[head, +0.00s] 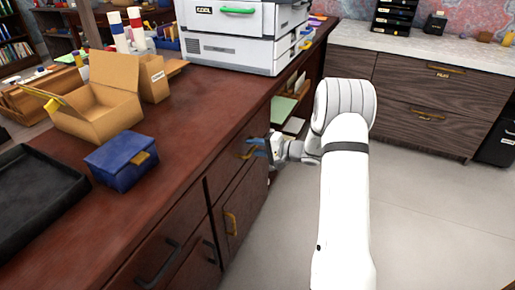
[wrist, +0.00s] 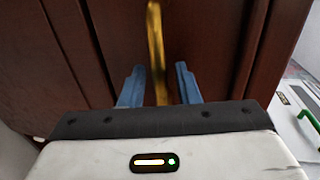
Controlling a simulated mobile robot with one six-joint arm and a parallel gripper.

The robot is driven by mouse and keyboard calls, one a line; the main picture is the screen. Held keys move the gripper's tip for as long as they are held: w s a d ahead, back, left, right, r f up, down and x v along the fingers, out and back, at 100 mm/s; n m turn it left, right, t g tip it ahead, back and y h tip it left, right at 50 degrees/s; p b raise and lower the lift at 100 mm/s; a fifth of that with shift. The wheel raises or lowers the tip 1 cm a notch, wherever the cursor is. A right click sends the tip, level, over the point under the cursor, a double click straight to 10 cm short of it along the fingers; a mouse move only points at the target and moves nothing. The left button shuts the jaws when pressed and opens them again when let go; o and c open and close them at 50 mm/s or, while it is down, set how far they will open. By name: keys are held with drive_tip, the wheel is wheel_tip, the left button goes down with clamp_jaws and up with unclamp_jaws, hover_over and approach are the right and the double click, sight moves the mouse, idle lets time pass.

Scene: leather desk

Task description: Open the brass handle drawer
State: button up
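The brass handle (head: 247,153) is on the upper drawer front (head: 228,172) of the dark red-brown desk, which looks closed. My gripper (head: 259,147) is at this handle, with its blue fingers turned toward the drawer front. In the wrist view the brass handle (wrist: 156,45) runs upright in the picture between the two fingers of my gripper (wrist: 160,72). The fingers are open, one on each side of the handle, with a visible gap on both sides. The lower part of the handle is hidden behind the gripper body.
Below is a door with another brass handle (head: 231,223); a black handle (head: 160,263) is farther left. On the desk (head: 195,115) are a blue box (head: 120,163), an open cardboard box (head: 108,105) and a white printer (head: 235,45). Open floor (head: 420,215) lies right.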

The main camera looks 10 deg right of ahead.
drive_tip(key=shift+c, duration=0.3)
clamp_jaws()
